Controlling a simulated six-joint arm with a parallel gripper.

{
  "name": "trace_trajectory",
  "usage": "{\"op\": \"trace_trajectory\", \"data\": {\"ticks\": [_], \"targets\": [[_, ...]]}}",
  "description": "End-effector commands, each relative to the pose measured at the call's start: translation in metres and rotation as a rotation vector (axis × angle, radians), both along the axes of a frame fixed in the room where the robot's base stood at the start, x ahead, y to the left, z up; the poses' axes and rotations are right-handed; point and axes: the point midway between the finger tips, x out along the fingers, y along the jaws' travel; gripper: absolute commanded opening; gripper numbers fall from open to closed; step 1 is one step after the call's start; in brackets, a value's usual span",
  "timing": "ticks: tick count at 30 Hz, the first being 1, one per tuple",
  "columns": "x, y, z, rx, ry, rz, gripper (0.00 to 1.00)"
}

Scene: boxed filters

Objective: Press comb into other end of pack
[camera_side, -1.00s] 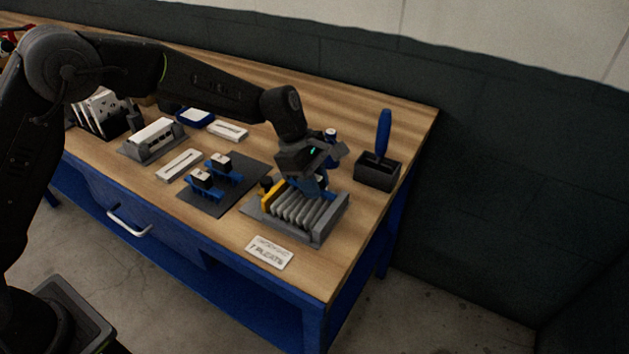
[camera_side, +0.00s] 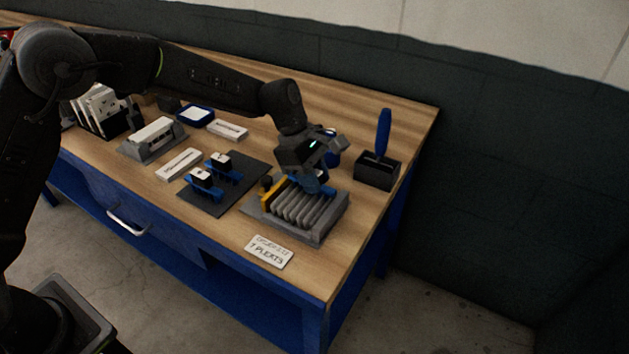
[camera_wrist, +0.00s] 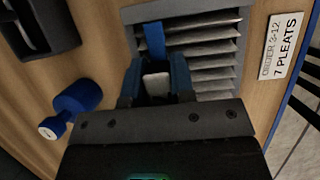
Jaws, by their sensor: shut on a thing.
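The pleated pack (camera_side: 305,207) lies in a grey tray (camera_side: 318,238), with its grey pleats in a row. It also shows in the wrist view (camera_wrist: 212,60). My gripper (camera_side: 315,186) is low over the pack's far right end. In the wrist view my gripper (camera_wrist: 155,85) is shut on a comb, whose pale top shows between the fingers. The comb's blue bar (camera_wrist: 153,40) reaches along the pack's edge; I cannot tell how deep its teeth sit.
Two blue combs (camera_side: 207,180) with black-and-white tops sit on a dark mat (camera_side: 210,203). A dark box (camera_side: 377,172) with a blue-handled tool (camera_side: 384,130) stands right. A blue bottle (camera_wrist: 75,103) is close beside my gripper. A label card (camera_side: 268,251) lies in front.

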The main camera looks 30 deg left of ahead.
Motion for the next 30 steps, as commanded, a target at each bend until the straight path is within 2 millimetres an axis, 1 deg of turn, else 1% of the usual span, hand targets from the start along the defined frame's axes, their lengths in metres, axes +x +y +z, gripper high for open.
{"op": "trace_trajectory", "data": {"ticks": [21,25,30], "targets": [[0.001,0.000,0.050,-0.001,-0.003,0.000,0.04],[0.000,0.000,0.055,0.000,-0.003,0.001,0.04],[0.000,0.000,0.057,0.000,-0.002,0.001,0.04]]}}
